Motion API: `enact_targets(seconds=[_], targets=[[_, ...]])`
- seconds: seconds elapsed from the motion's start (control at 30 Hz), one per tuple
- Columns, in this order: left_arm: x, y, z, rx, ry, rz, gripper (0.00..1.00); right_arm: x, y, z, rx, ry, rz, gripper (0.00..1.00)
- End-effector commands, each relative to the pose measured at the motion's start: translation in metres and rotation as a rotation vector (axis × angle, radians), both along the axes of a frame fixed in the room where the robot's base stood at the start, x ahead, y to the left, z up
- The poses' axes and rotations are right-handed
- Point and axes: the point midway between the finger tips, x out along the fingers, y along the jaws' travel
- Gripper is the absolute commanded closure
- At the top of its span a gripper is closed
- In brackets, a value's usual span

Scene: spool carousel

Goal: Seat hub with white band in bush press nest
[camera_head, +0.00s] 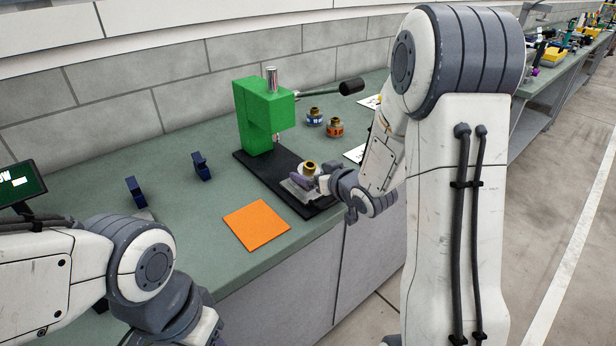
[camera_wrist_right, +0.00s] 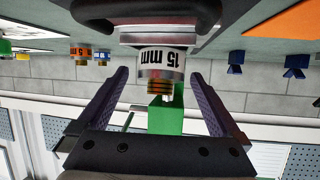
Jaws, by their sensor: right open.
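The hub with the white band (camera_head: 308,169) stands upright at the press nest (camera_head: 294,192) on the black base of the green bush press (camera_head: 262,115). In the right wrist view, which is upside down, the hub (camera_wrist_right: 161,62) shows "15 mm" on its band and a brass-coloured bush on top. Its base meets the pale nest block (camera_wrist_right: 165,39); how deep it sits is hidden. My right gripper (camera_wrist_right: 158,78) is open, its purple fingers on either side of the hub with gaps. In the head view my right gripper (camera_head: 310,179) is low at the nest. My left gripper is out of view.
Two dark blue blocks (camera_head: 201,166) stand at left. The press lever (camera_head: 350,87) sticks out right. The bench between is clear.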

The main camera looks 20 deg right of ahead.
Motion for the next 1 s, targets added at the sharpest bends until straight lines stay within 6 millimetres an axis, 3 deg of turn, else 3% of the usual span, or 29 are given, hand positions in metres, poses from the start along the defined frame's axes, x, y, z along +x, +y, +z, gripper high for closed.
enact_targets(seconds=[0.43, 0.7, 0.73, 0.9, 1.0], targets=[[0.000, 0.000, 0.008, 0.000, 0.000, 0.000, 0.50, 0.047, 0.010, -0.020, 0.000, 0.002, 0.000, 0.00], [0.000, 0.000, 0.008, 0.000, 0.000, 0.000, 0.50, 0.051, 0.010, -0.022, -0.001, 0.001, 0.000, 0.00], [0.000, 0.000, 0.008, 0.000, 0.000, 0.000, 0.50, 0.051, 0.010, -0.022, -0.001, 0.001, -0.001, 0.04], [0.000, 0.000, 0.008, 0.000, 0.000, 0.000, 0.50, 0.051, 0.010, -0.022, -0.001, 0.001, -0.001, 0.69], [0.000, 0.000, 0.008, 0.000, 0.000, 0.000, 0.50, 0.051, 0.010, -0.022, -0.001, 0.001, -0.001, 1.00]])
